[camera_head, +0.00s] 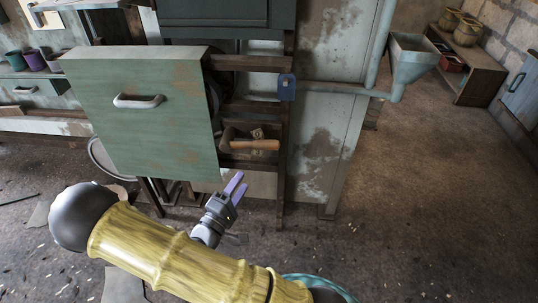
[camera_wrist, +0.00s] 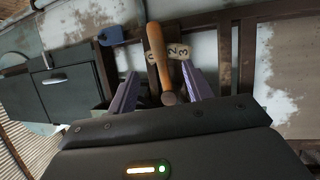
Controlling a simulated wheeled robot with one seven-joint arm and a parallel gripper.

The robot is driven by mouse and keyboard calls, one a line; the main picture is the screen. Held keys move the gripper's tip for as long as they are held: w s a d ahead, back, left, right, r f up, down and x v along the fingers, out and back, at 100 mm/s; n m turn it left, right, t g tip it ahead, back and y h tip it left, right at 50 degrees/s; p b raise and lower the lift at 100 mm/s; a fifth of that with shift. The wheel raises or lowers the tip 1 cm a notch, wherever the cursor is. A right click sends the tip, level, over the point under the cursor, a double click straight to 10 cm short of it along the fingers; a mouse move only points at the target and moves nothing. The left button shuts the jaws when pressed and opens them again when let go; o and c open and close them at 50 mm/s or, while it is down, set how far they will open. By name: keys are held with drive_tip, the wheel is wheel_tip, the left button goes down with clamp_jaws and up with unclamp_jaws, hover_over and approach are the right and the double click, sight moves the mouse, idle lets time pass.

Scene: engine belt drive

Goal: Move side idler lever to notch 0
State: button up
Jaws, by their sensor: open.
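The side idler lever shows as an orange-brown wooden handle (camera_head: 254,144) in the dark frame right of the green panel. In the wrist view, the handle (camera_wrist: 158,50) stands nearly upright in the picture, its rounded end towards me. Pale number tags (camera_wrist: 179,51) beside it seem to read 2 and 3; another tag partly behind the handle is hard to read. I cannot tell which notch the lever sits in. My gripper (camera_head: 238,184) is open and empty below and in front of the handle. Its purple fingers (camera_wrist: 160,84) show either side of the handle's end, apparently without touching.
A green panel with a white pull (camera_head: 138,101) stands left of the lever. A small blue block (camera_head: 287,87) is fixed on the upright post to the right. A pale green funnel (camera_head: 412,58) sticks out farther right. The floor on the right is clear.

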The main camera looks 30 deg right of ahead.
sight(269, 141)
drive_tip(key=shift+s+a, duration=0.1)
drive_tip(key=shift+s, duration=0.05)
drive_tip(key=b+x, duration=0.4)
drive_tip(key=x, duration=1.3)
drive_tip(key=shift+r, duration=0.25)
